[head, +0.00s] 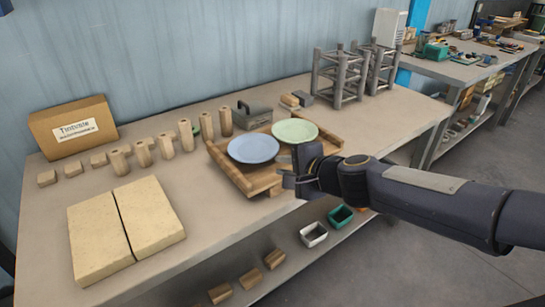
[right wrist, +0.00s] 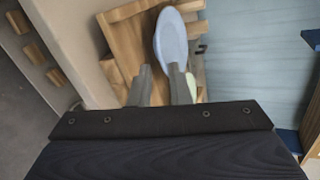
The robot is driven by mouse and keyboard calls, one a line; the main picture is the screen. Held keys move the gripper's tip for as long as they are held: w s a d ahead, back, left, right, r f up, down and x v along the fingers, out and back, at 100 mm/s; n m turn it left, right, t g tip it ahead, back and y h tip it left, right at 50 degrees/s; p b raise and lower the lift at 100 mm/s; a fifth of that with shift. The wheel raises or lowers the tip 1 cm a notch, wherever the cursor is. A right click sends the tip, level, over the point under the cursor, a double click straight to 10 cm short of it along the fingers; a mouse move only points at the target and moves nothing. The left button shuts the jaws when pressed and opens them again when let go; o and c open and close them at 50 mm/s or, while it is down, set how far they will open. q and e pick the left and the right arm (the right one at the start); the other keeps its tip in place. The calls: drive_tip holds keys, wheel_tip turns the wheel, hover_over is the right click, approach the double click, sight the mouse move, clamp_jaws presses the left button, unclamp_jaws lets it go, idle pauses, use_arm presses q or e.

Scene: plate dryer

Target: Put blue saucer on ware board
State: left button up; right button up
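The blue saucer (head: 253,148) rests on the left part of a wooden rack (head: 238,175) on the table. In the right wrist view the blue saucer (right wrist: 171,40) lies just ahead of the fingertips. The ware board is probably the pair of pale beige slabs (head: 152,210) lying flat at the left front of the table; they look bare. My right gripper (head: 288,181) is at the rack's front right, close to the saucer. In the wrist view its two fingers (right wrist: 161,75) are apart, with nothing seen gripped. My left gripper is not in view.
A green saucer (head: 295,131) sits right behind the blue one. Several wooden pegs (head: 165,146) and a cardboard box (head: 73,127) stand at the back left. A grey toolbox (head: 252,116) and metal frames (head: 340,77) stand behind the rack. Table between slabs and rack is clear.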

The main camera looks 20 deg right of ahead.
drive_tip(key=s+n+g+y, duration=0.2)
drive_tip(key=s+n, duration=0.5)
drive_tip(key=s, duration=0.4)
drive_tip(key=s+d+f+n+g+h, duration=0.1)
drive_tip(key=s+f+n+g, duration=0.1)
drive_tip(key=s, duration=0.5)
drive_tip(key=s+d+f+n+g+h, duration=0.1)
drive_tip(key=s+f+n+g+h, duration=0.1)
drive_tip(key=s+f+n, duration=0.3)
drive_tip(key=s+f, duration=0.1)
drive_tip(key=s, duration=0.2)
drive_tip(key=shift+d+f, duration=0.2)
drive_tip(key=shift+d, duration=0.15)
wheel_tip(320, 180, up, 12)
drive_tip(key=p, duration=1.2)
